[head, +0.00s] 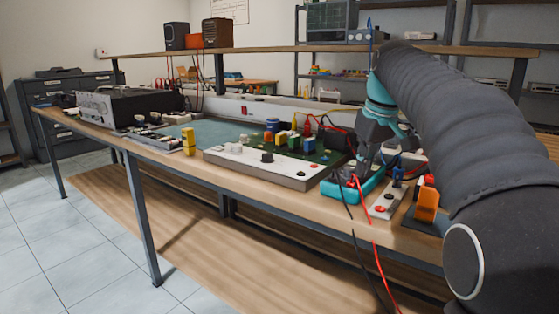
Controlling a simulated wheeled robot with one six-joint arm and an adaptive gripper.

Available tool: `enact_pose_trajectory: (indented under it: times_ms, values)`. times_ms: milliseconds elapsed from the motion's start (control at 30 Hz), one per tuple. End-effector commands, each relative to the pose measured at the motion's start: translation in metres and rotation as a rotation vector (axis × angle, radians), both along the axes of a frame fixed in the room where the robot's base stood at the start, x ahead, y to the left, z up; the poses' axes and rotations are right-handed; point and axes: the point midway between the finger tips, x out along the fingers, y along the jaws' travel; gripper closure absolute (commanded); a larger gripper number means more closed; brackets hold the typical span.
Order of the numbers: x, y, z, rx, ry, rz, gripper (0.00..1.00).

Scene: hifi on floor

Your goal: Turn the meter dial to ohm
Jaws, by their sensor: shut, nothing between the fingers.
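A teal-cased meter (343,192) lies on the workbench right of the middle, near the front edge. Red and black leads run from its front end and hang over the bench edge. My gripper (357,175) points down at the meter from above, with its fingers shut. The fingertips are over or touching the meter's face; I cannot tell which. The gripper covers most of the face, so the dial and its setting are hidden.
A white-topped board (235,160) with knobs and colored parts stands left of the meter. A small panel with buttons (384,207) and an orange block (427,204) stand close on the right. A black instrument (128,102) is at the far left. The floor in front is clear.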

Motion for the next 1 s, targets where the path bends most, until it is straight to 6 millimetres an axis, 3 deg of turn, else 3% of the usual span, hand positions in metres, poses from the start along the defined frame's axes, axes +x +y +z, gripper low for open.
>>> enact_pose_trajectory:
  times_ms: [1000]
  values:
    - [0.0078,0.0087,-0.0002,0.001,-0.002,0.001,1.00]
